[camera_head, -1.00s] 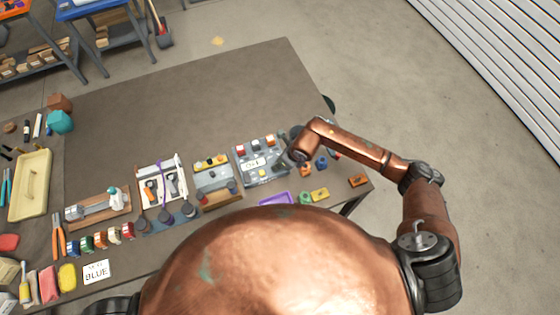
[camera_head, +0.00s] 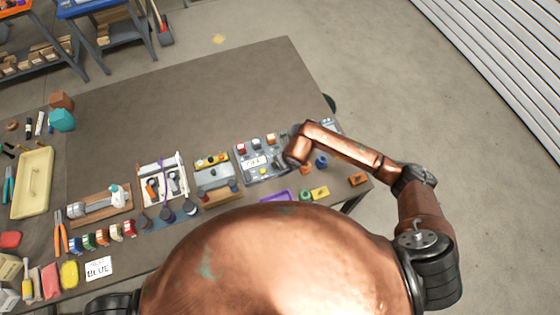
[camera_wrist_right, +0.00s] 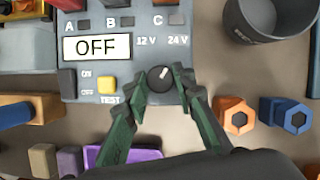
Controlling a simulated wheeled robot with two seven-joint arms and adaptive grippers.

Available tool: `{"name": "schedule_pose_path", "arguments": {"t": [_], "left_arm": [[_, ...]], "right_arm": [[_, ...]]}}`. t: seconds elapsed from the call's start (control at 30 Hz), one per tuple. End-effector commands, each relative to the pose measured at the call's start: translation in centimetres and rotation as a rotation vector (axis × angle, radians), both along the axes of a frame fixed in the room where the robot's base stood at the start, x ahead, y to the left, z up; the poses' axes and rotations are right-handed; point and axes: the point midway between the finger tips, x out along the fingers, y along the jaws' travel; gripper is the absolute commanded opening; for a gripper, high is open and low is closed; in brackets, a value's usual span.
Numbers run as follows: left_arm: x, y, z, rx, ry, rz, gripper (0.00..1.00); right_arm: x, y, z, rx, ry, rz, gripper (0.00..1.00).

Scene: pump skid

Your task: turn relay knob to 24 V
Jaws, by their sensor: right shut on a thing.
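The grey relay panel (camera_wrist_right: 105,20) fills the upper left of the wrist view, with a display (camera_wrist_right: 97,47) reading OFF and labels 12 V and 24 V. The dark relay knob (camera_wrist_right: 158,78) lies below these labels. Its white pointer aims up and slightly right, towards the 24 V side. My right gripper (camera_wrist_right: 160,86) is shut on the knob, one green finger on each side. In the head view the panel (camera_head: 270,172) sits near the table's front right, partly hidden by my right arm. My left gripper is not in view.
A yellow TEST button (camera_wrist_right: 107,83) and a dark ON/OFF switch (camera_wrist_right: 68,82) are left of the knob. A grey cup (camera_wrist_right: 265,25) stands at upper right. Orange (camera_wrist_right: 237,117) and blue (camera_wrist_right: 295,115) hex pieces lie right of my fingers. The table's back (camera_head: 200,95) is clear.

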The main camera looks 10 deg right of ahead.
Motion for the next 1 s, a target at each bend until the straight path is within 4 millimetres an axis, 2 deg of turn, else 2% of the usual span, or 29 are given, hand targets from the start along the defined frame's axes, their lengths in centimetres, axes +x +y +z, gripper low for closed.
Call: {"name": "schedule_pose_path", "arguments": {"t": [0.07, 0.1, 0.33, 0.67, 0.77, 1.0], "left_arm": [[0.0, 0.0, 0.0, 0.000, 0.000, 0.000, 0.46], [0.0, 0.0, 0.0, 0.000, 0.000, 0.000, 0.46], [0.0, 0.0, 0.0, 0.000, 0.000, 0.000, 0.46], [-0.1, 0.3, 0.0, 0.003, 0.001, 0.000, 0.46], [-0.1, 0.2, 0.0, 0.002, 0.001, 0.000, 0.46], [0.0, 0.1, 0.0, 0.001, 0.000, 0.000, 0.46]], "right_arm": [[0.0, 0.0, 0.1, 0.001, -0.001, -0.001, 0.00], [0.0, 0.0, 0.0, 0.001, -0.001, -0.001, 0.25], [0.0, 0.0, 0.0, 0.000, -0.001, 0.000, 0.41], [-0.1, -0.1, 0.3, 0.000, -0.001, 0.001, 0.41], [-0.3, -0.2, 1.3, 0.001, -0.003, 0.000, 0.41], [-2.0, -1.0, 5.8, 0.001, -0.004, 0.003, 0.41]]}}
